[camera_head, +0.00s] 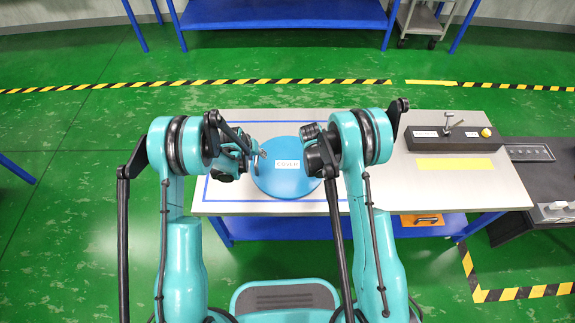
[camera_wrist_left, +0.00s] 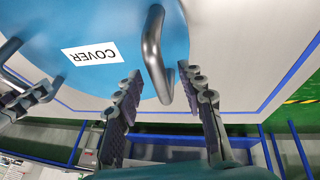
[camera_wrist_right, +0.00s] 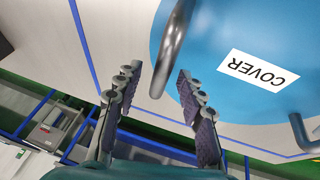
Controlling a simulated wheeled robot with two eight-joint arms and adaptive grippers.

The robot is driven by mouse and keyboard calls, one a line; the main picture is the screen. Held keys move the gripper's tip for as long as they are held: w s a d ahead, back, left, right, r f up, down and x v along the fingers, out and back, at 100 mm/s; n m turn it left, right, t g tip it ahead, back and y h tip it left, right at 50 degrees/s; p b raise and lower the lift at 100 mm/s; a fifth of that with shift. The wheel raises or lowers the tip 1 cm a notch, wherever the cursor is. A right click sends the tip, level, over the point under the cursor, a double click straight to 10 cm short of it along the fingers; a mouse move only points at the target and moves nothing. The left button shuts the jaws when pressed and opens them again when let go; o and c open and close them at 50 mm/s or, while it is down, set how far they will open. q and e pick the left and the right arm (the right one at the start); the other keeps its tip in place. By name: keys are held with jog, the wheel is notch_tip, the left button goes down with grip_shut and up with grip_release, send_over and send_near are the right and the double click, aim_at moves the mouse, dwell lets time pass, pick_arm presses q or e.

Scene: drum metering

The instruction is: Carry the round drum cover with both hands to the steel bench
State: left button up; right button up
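The round blue cover (camera_head: 284,184) lies flat on the grey-topped table (camera_head: 440,196), inside a blue outline, with a white label reading COVER (camera_head: 289,163). My left gripper (camera_head: 258,154) is at its left side. In the left wrist view its fingers (camera_wrist_left: 160,72) are open, with a grey bar handle (camera_wrist_left: 152,45) appearing between the tips. My right gripper is at the cover's right side, its fingertips hidden in the head view. In the right wrist view its fingers (camera_wrist_right: 158,72) are open, with the other handle (camera_wrist_right: 173,45) appearing between them. Contact cannot be told.
A black block with a clamp-like fitting (camera_head: 452,138) and a yellow strip (camera_head: 453,164) are at the table's right. A dark bench (camera_head: 545,182) adjoins on the right. A blue bench (camera_head: 285,14) and a cart (camera_head: 421,22) stand far back, beyond striped floor tape (camera_head: 200,83) and clear green floor.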

pick_arm(q)
jog(key=shift+w+d+f, duration=0.15)
jog(key=shift+w+f, duration=0.1)
jog(key=shift+f, duration=0.35)
pick_arm(e)
jog(key=shift+w+d+f, duration=0.15)
jog(key=shift+w+f, duration=0.1)
jog(key=shift+f, duration=0.35)
pick_arm(q)
grip_shut()
pick_arm(e)
grip_shut()
